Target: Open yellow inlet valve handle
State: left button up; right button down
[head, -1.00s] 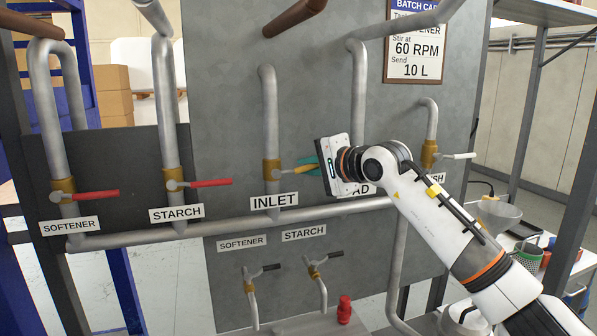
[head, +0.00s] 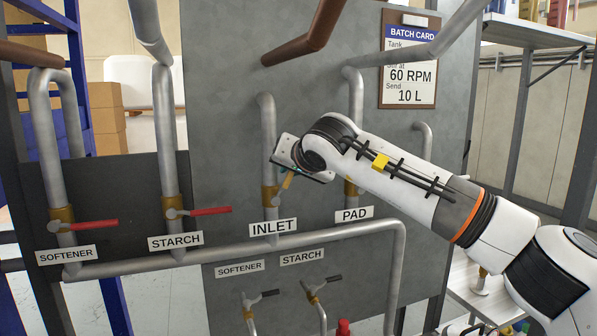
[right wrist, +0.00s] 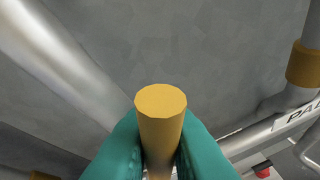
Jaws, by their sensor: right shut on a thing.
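The yellow inlet valve handle (head: 287,182) sits on the brass valve body (head: 269,197) of the vertical pipe above the INLET label (head: 273,228). The handle tilts steeply up and to the right from the valve. My right gripper (head: 290,173) is at the handle's outer part, and its own body hides much of the handle and fingers in the head view. In the right wrist view, the teal fingers of my right gripper (right wrist: 160,148) are shut on the handle (right wrist: 160,103), whose round end faces the camera. My left gripper is not in view.
Red-handled STARCH (head: 205,210) and SOFTENER (head: 94,224) valves stand to the left. The PAD label (head: 354,214) and its pipe (head: 355,100) are close to the right, partly behind my right arm. A manifold pipe (head: 200,251) runs below. A batch card (head: 409,60) hangs at upper right.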

jog(key=shift+s+a+r+n+t+h, duration=0.2)
jog(key=shift+a+n+h, duration=0.25)
jog(key=shift+a+n, duration=0.15)
jog(key=shift+s+a+r+n+t+h, duration=0.1)
jog(key=shift+s+a+n+h, duration=0.05)
jog(key=shift+a+n+h, duration=0.4)
jog(key=c, duration=1.4)
grip_release()
jog(key=shift+c, duration=0.2)
